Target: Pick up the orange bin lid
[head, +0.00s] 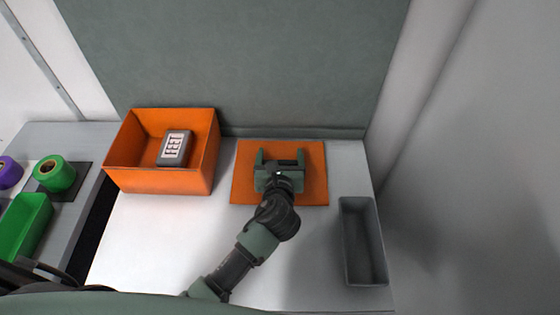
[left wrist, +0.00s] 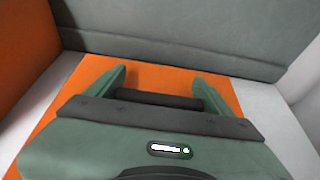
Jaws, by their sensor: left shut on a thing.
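The orange bin lid (head: 314,186) is a flat square panel lying on the white table, right of the orange bin (head: 160,180). My left gripper (head: 280,160) is above the middle of the lid, its two fingers pointing to the back wall. In the left wrist view the lid (left wrist: 160,78) spreads under the gripper (left wrist: 160,88). A dark bar, seemingly the lid's handle (left wrist: 165,99), spans between the fingers, and the jaws are shut on it. The lid looks flat on the table; any small gap beneath cannot be told. My right gripper is not in view.
The open orange bin holds a grey labelled box (head: 174,148). A grey tray (head: 363,243) stands at the table's right side. On the left table are a green roll (head: 55,174), a purple roll (head: 9,173) and a green bin (head: 22,228). A grey-green wall panel (head: 240,65) rises behind.

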